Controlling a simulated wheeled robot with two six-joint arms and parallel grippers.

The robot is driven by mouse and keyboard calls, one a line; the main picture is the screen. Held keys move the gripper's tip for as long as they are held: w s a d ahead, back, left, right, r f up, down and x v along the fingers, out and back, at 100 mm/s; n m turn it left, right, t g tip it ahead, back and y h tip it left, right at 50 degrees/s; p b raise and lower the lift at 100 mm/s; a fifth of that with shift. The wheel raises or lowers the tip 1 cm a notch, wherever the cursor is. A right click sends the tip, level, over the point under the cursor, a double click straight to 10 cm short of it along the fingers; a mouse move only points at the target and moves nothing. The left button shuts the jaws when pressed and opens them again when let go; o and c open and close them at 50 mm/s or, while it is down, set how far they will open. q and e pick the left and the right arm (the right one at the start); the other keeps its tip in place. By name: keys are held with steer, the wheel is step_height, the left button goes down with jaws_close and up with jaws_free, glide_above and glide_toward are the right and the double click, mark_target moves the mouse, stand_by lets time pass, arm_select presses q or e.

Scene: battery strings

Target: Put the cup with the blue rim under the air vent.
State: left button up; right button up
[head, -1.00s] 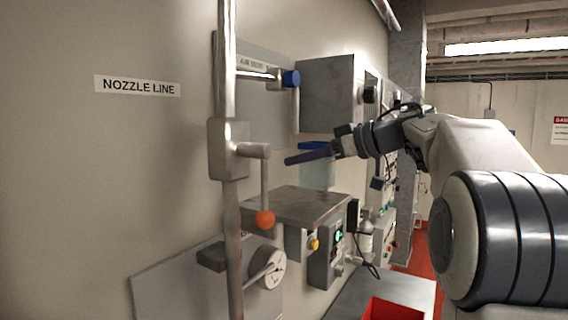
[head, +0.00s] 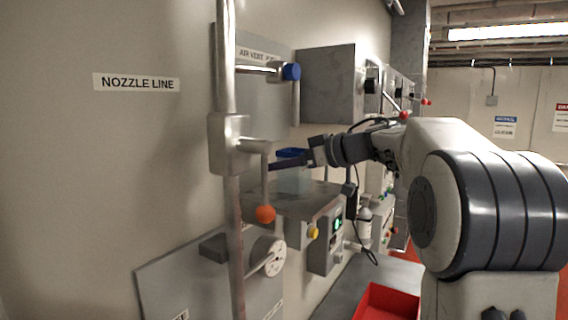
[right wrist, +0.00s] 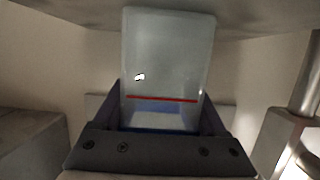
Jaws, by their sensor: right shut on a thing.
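The cup with the blue rim (head: 293,180) is pale and translucent. It is upright at the grey shelf, below the air vent's short down-pipe (head: 295,103) with the blue knob (head: 291,72). My right gripper (head: 285,165) is shut on the cup from the right side. In the right wrist view the cup (right wrist: 168,60) sits between the fingers, with a red line across it and its blue rim low in the picture. I cannot tell whether its base touches the shelf. My left gripper is not in view.
The grey shelf (head: 325,193) juts from the wall. A vertical pipe with an orange-knobbed lever (head: 265,214) stands in front on the left. A grey box (head: 328,85) hangs above right. A bottle (head: 364,222) and a red bin (head: 385,302) lie lower right.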

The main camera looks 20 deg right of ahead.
steer(key=o, duration=1.4)
steer(key=shift+s+d+r, duration=0.1)
steer(key=shift+s+d, duration=0.15)
steer(key=b+v, duration=0.3)
steer(key=v, duration=0.7)
steer(key=shift+s+d+r, duration=0.1)
steer(key=shift+s+r, duration=0.05)
steer(key=shift+s+d+r, duration=0.15)
steer(key=shift+s+d, duration=0.05)
steer(key=shift+s, duration=0.15)
